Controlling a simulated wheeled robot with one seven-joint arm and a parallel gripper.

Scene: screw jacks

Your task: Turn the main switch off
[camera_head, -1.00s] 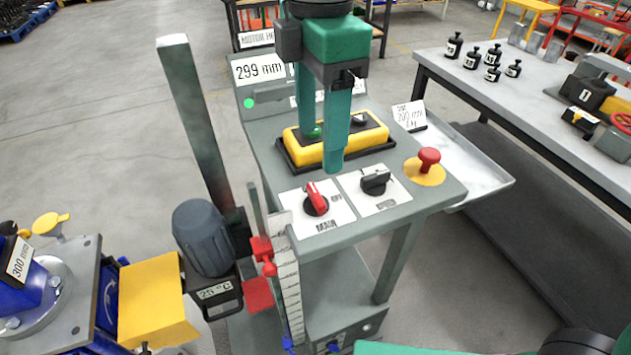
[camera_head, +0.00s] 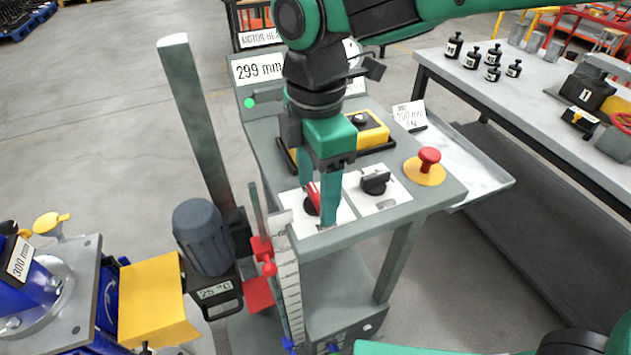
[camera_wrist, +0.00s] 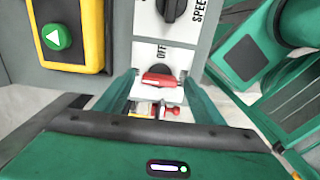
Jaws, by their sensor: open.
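The main switch is a red-handled rotary knob (camera_head: 313,198) on a white plate marked MAIN, on the grey console top. In the wrist view its red handle (camera_wrist: 158,80) lies crosswise, with the word OFF on the plate above it. My gripper (camera_head: 318,203) points down over this switch, fingers apart. In the wrist view the open gripper (camera_wrist: 159,76) has one finger on each side of the red handle. I cannot tell whether either finger touches it. In the head view the fingers partly hide the knob and its plate.
A black SPEED knob (camera_head: 375,181) sits right beside the main switch. A red mushroom button (camera_head: 429,158) on a yellow base is farther right. A yellow button box (camera_head: 370,131) with a green button (camera_wrist: 56,37) stands behind. A red-marked scale post (camera_head: 262,250) rises at the console's left edge.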

